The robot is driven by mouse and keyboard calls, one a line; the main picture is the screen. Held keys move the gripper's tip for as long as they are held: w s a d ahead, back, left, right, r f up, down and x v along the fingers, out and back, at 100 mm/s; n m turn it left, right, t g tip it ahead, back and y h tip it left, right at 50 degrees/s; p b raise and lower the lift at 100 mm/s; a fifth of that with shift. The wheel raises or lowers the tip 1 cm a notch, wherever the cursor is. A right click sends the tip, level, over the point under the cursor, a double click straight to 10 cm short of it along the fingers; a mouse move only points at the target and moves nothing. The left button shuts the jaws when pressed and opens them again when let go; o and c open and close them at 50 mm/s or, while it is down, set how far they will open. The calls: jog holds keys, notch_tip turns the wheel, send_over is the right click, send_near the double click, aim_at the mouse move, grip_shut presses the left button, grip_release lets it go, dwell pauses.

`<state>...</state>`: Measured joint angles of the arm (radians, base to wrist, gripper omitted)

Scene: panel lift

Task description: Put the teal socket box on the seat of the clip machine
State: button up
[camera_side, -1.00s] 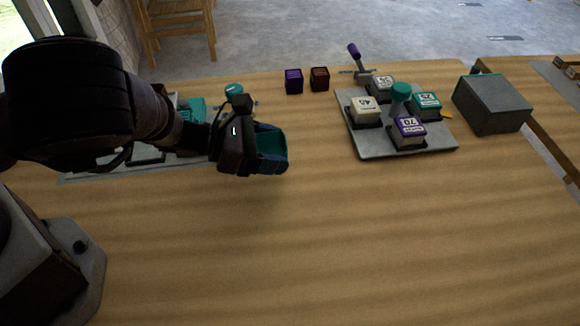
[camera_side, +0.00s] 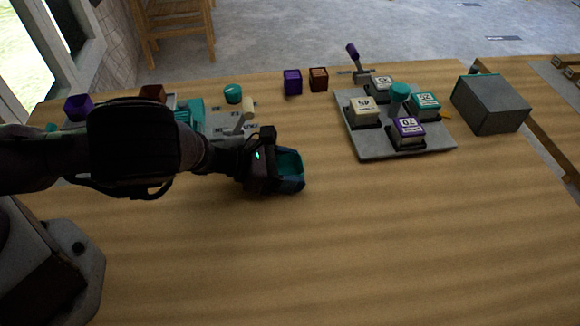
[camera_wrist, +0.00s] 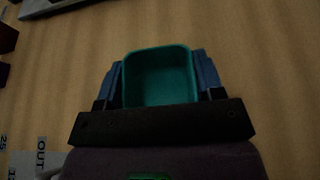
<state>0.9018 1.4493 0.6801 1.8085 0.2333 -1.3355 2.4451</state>
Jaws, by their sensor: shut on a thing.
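The teal socket box (camera_side: 290,163) is an open-topped box held between the blue fingers of my gripper (camera_side: 288,174), over the middle-left table. In the wrist view the box (camera_wrist: 160,75) sits between both fingers with its hollow facing the camera. A grey machine plate (camera_side: 217,125) with a teal block (camera_side: 190,112) and a pale lever (camera_side: 247,110) stands behind my arm, which hides part of it. Another grey plate (camera_side: 372,148) at right carries several numbered blocks and a teal knob (camera_side: 399,92). I cannot tell from labels which is the clip machine.
A purple block (camera_side: 292,82) and a brown block (camera_side: 318,79) stand at the back. A teal round piece (camera_side: 233,93) lies behind the left plate. A grey box (camera_side: 491,104) stands at right. Another purple block (camera_side: 78,107) is at far left. The front table is clear.

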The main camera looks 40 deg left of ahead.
jog(key=o, duration=0.9)
